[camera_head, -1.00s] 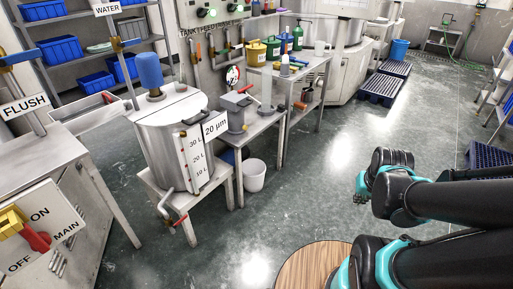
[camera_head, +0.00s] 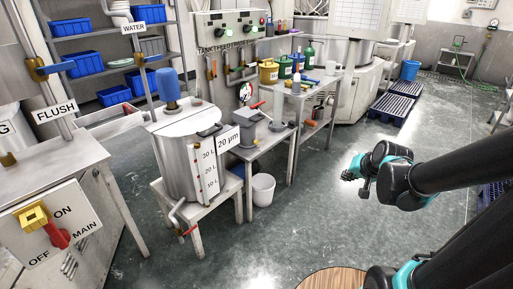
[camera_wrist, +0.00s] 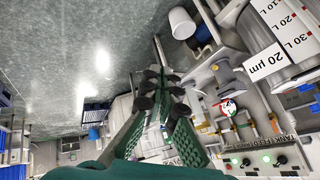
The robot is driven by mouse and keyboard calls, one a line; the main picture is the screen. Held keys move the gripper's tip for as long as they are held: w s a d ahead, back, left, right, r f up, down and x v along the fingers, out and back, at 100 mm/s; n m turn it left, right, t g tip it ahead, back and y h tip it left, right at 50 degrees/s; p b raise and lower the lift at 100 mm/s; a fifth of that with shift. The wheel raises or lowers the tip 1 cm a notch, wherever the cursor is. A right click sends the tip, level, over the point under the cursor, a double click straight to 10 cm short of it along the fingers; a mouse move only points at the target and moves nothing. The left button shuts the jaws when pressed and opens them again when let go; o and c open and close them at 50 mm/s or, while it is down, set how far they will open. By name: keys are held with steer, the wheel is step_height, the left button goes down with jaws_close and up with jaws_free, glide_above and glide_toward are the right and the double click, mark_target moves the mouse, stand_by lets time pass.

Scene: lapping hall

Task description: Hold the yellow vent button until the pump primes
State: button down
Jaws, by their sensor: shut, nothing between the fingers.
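I cannot make out a yellow vent button in either view. A small grey unit with a red-tipped lever (camera_head: 249,130) stands on a steel table; I cannot tell if it is the pump. A wall panel with green-lit knobs (camera_head: 231,30) is behind it, and the panel also shows upside down in the wrist view (camera_wrist: 262,160). My gripper (camera_head: 348,175) hangs in free air right of the tables, far from the panel. In the wrist view its dark fingertips (camera_wrist: 155,88) are together, with nothing between them.
A steel tank marked 20 µm (camera_head: 175,160) stands on a low table at centre left. A MAIN switch box (camera_head: 80,205) with a red handle on yellow is at lower left. A white bucket (camera_head: 263,190) sits on the floor. The floor at centre right is clear.

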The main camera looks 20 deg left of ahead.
steer(key=w+a+r+m+t+y, duration=0.35)
steer(key=w+a+m, duration=0.35)
steer(key=w+a, duration=0.8)
steer(key=w+a+r+m+t+y, duration=0.35)
steer(key=w+a+m, duration=0.25)
steer(key=w+a, duration=0.8)
steer(key=w+a+f+m+t+h, duration=0.2)
steer(key=w+a+f+m+h, duration=0.1)
steer(key=a+f+m, duration=0.5)
steer(key=w+a+f+m+t+h, duration=0.15)
steer(key=a+f+m, duration=0.35)
steer(key=f, duration=0.5)
step_height(320, 180, down, 12)
steer(key=s+a+m+g+h, duration=0.1)
steer(key=s+m+h, duration=0.1)
steer(key=m, duration=0.4)
steer(key=shift+a+h, duration=0.4)
steer(key=shift+h, duration=0.15)
steer(key=shift+f+g, duration=0.1)
steer(key=shift+g, duration=0.15)
